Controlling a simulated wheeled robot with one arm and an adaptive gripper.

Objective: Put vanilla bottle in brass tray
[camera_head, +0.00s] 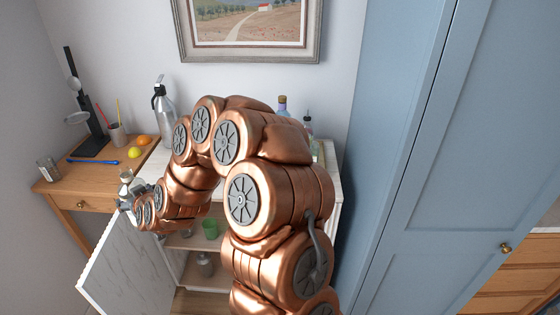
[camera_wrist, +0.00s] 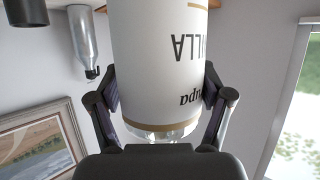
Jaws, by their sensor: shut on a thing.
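The vanilla bottle (camera_wrist: 158,50) fills the middle of the wrist view, with a white label whose dark lettering reads upside down and a clear glass end. My gripper (camera_wrist: 163,95) is shut on it, one finger on each side. In the head view my gripper (camera_head: 128,192) is at the left, in the air by the front of the wooden table, with a small part of the bottle (camera_head: 126,175) showing above it. I cannot make out the brass tray for certain; my arm hides much of the white cabinet top.
The wooden table (camera_head: 75,178) holds a lemon (camera_head: 134,152), an orange (camera_head: 143,140), a pen cup (camera_head: 117,135) and a glass (camera_head: 47,169). A metal flask (camera_head: 163,115) and bottles (camera_head: 282,105) stand at the back. The cabinet door (camera_head: 130,270) hangs open; a green cup (camera_head: 210,229) sits inside.

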